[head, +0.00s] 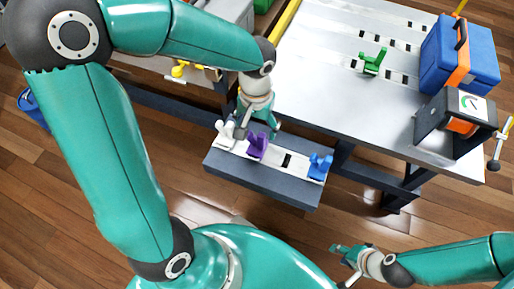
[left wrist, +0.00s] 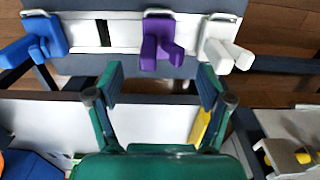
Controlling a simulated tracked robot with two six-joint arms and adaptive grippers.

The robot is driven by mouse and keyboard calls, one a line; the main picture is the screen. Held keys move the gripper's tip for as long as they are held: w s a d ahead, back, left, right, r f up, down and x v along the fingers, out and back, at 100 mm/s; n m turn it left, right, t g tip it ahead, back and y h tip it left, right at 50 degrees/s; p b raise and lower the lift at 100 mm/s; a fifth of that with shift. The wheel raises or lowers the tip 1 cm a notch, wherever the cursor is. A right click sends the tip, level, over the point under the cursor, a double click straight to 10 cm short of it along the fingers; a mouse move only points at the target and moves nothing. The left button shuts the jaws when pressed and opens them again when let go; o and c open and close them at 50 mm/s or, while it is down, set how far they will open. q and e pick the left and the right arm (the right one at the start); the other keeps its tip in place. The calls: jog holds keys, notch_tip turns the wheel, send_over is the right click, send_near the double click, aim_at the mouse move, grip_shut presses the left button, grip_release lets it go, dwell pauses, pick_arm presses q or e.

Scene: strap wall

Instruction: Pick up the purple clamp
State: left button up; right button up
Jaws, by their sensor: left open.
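The purple clamp (head: 257,146) stands on a pale strip of the low grey shelf (head: 260,184), between a white clamp (head: 225,135) and an empty dark slot. My left gripper (head: 258,124) is just behind the purple clamp in the head view. In the left wrist view the purple clamp (left wrist: 159,42) lies beyond the gap between the open, empty fingers of my left gripper (left wrist: 160,84), apart from them. My right gripper (head: 343,252) is away over the floor at the lower right; its finger opening is too small to read.
A blue clamp (head: 319,166) stands at the shelf's right end. A green clamp (head: 372,62) is on the metal table (head: 318,70). A blue toolbox (head: 483,62) and a gauge device (head: 462,118) stand at the table's right. The table edge is close behind the shelf.

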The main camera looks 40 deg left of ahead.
aim_at(257, 145)
pick_arm(q)
notch_tip(257, 145, down, 4)
jog(key=shift+f+b, duration=0.1)
jog(key=shift+b, duration=0.4)
notch_tip(257, 145, down, 5)
jog(key=shift+w+d+f+b, duration=0.1)
jog(key=shift+b, duration=1.05)
jog(key=c, duration=1)
